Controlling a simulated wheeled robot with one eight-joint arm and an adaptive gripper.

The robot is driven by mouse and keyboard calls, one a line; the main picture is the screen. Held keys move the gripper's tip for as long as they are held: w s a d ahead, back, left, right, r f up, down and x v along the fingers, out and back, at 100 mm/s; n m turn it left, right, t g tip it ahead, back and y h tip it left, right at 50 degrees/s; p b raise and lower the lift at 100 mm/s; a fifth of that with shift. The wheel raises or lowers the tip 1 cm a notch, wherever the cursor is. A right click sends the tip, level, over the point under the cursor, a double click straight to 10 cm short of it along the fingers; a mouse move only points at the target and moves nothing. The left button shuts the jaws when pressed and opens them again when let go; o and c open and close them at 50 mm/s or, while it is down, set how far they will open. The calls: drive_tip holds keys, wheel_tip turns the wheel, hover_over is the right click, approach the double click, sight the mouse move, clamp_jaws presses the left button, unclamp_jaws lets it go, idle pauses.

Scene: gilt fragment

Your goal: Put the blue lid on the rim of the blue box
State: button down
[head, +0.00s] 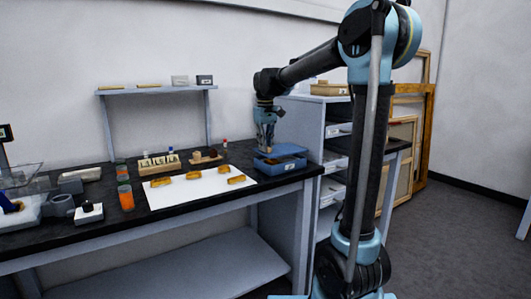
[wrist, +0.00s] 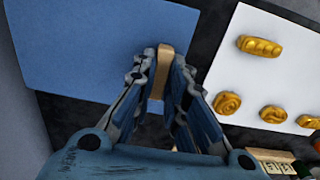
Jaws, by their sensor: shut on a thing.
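The blue box (head: 278,168) sits at the right end of the dark bench top. The blue lid (head: 285,150) shows just above the box; I cannot tell whether it touches the rim. In the wrist view the lid (wrist: 85,45) is a broad flat blue panel at the upper left, with a tan tab (wrist: 164,65) at its edge. My gripper (head: 267,148) points down over the box's left part. In the wrist view my gripper (wrist: 160,85) is shut on the tan tab. The box's inside and most of its rim are hidden.
A white sheet (head: 205,195) with several golden fragments (head: 187,176) lies left of the box. Behind it stand a wooden rack (head: 158,167) and small items. An orange jar (head: 126,197) stands further left. A grey shelf unit (head: 304,120) rises behind the box.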

wheel_tip(320, 180, down, 2)
drive_tip(key=shift+f, duration=0.2)
drive_tip(key=c, duration=1.6)
unclamp_jaws()
wheel_tip(320, 180, up, 12)
drive_tip(key=s+d+f+m+t, duration=0.1)
drive_tip(key=s+d+f+m, duration=0.1)
drive_tip(key=s+d+f, duration=0.5)
drive_tip(key=s+d+f+m, duration=0.1)
drive_tip(key=s+d+f, duration=0.4)
drive_tip(key=s+d, duration=0.4)
drive_tip(key=s+d+f+m, duration=0.1)
drive_tip(key=s+d+f, duration=0.1)
drive_tip(key=s+f, duration=0.6)
drive_tip(key=s+d+f+m+t, duration=0.1)
drive_tip(key=s+d+f+m, duration=0.1)
drive_tip(key=s+f, duration=0.5)
wheel_tip(320, 180, down, 4)
drive_tip(key=shift+s+d+m, duration=0.3)
drive_tip(key=shift+s+d, duration=0.1)
drive_tip(key=shift+d, duration=0.35)
